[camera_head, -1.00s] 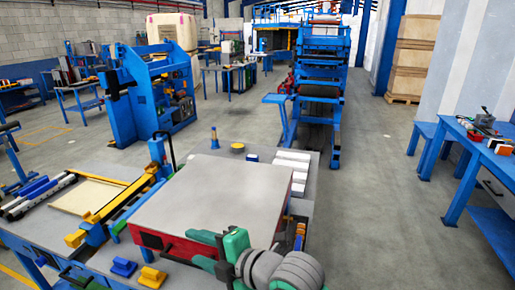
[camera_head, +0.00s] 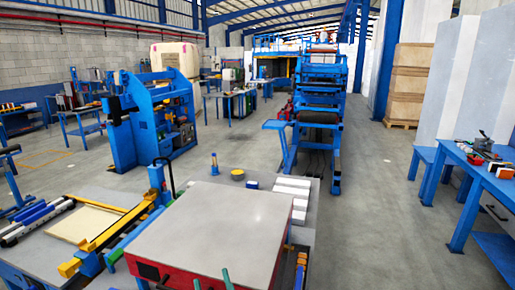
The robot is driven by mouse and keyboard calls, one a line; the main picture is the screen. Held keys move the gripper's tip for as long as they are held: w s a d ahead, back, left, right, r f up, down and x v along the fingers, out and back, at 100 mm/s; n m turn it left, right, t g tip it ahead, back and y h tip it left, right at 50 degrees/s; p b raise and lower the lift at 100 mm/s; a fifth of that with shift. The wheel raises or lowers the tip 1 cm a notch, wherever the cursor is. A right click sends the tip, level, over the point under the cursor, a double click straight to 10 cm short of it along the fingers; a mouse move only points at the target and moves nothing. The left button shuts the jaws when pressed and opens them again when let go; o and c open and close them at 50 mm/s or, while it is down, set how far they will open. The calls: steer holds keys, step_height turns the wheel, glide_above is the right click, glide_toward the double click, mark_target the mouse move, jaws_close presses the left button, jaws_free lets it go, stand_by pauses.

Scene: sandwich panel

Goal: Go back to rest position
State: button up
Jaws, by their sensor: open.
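Only the two green fingertips of my gripper (camera_head: 212,281) show, at the bottom edge of the head view. They are apart and point upward, with nothing visible between them. The rest of the gripper and my arm are out of frame. Behind the fingertips lies a flat grey panel (camera_head: 215,225) on a red-sided base (camera_head: 146,270). I cannot tell how far the fingertips are from the panel.
A workbench (camera_head: 38,252) with a yellow-edged frame and rolls stands at left. A blue machine (camera_head: 150,120) and a tall blue press (camera_head: 320,100) stand farther back. A blue table (camera_head: 478,165) is at right, with clear floor (camera_head: 375,200) before it.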

steer(key=s+d+f+m+g+h, duration=0.15)
steer(key=s+f+m+h, duration=0.25)
steer(key=s+f, duration=0.4)
steer(key=s+d+f+m+g+h, duration=0.1)
steer(key=s+d+f+m+h, duration=0.25)
steer(key=s+f, duration=0.45)
steer(key=s+d+f+g, duration=0.1)
steer(key=s+f, duration=0.3)
steer(key=s, duration=0.5)
steer(key=s+d+f, duration=0.3)
steer(key=s+d, duration=0.1)
steer(key=s, duration=0.5)
steer(key=shift+s+f+n+g, duration=0.2)
steer(key=shift+f+n+g, duration=0.15)
